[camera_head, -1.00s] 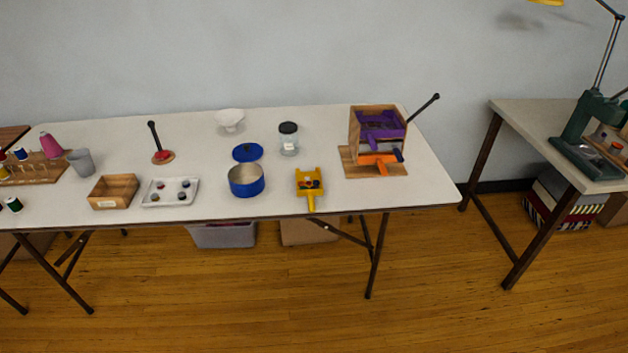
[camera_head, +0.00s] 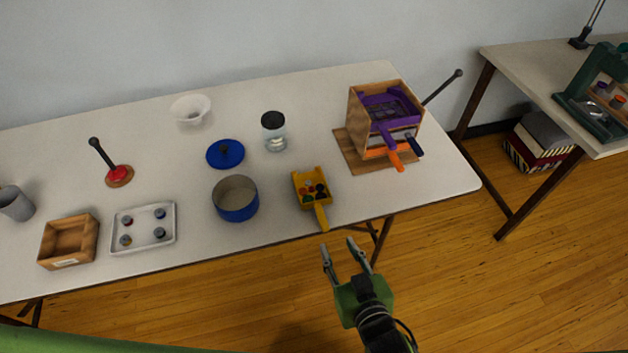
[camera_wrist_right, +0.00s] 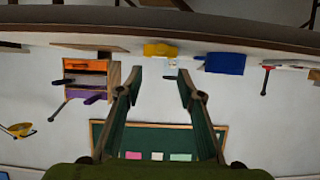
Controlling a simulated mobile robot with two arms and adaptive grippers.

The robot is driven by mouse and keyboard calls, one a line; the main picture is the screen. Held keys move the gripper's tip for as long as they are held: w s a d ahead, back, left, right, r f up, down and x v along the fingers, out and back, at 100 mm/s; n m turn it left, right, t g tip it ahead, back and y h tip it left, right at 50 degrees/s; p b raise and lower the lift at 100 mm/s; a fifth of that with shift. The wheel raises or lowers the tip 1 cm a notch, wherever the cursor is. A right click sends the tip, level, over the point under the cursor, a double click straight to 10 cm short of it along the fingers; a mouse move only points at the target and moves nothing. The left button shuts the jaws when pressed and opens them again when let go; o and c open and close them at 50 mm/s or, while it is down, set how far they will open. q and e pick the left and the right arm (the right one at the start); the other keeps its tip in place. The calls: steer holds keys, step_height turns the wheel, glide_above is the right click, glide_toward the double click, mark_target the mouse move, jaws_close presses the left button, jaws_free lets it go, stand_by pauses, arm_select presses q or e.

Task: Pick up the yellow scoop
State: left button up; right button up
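The yellow scoop (camera_head: 310,187) lies on the white table near its front edge, with several small red, dark and other coloured pieces in its pan. Its handle (camera_head: 321,217) points toward the front edge. My right gripper (camera_head: 344,250) is open and empty, in front of the table and a little right of the scoop's handle, apart from it. In the right wrist view, its open fingers (camera_wrist_right: 160,75) show with the yellow scoop (camera_wrist_right: 160,50) beyond them, near the table edge. My left gripper is not in view.
A blue pot (camera_head: 236,200) stands left of the scoop, with its blue lid (camera_head: 225,154) behind. A jar (camera_head: 274,134) stands behind the scoop. A wooden box with purple and orange parts (camera_head: 384,122) stands to the right. The table's front edge (camera_head: 275,238) lies between gripper and scoop.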

mark_target(322, 217)
steer(key=x, duration=0.7)
steer(key=shift+w+a+f, duration=0.1)
steer(key=shift+w, duration=0.25)
steer(key=shift+w+a, duration=0.1)
steer(key=shift+w, duration=0.2)
steer(key=x, duration=0.5)
steer(key=shift+s+p, duration=0.1)
steer(key=shift+p, duration=0.3)
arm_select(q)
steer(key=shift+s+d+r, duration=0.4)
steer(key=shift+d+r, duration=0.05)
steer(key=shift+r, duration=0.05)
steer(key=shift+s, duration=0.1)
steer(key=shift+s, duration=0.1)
arm_select(e)
jaws_close()
